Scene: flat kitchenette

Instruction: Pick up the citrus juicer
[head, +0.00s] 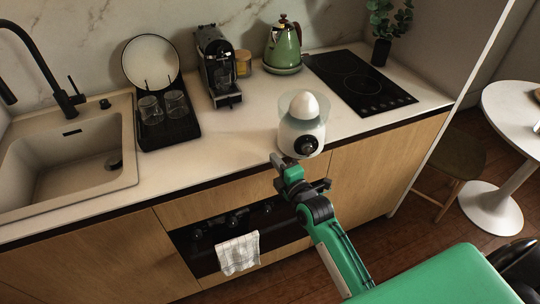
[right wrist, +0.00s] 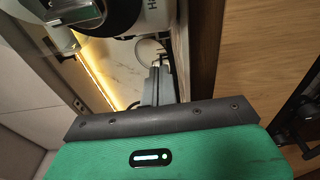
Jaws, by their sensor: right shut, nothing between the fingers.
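The citrus juicer (head: 289,136) stands upright near the counter's front edge, left of the cooktop. It has a white body, a white dome in a clear bowl, and a dark round knob facing front. My right gripper (head: 279,159) is just in front of and below it, at the counter edge. It is shut and empty. In the right wrist view the gripper's fingers (right wrist: 156,84) point up the picture, toward what looks like the juicer's white body (right wrist: 153,20), cut off by the top edge. My left gripper is not in view.
The white counter (head: 235,140) is clear left of the juicer. A sink (head: 60,165) is far left. Oven and wooden cabinet fronts lie below.

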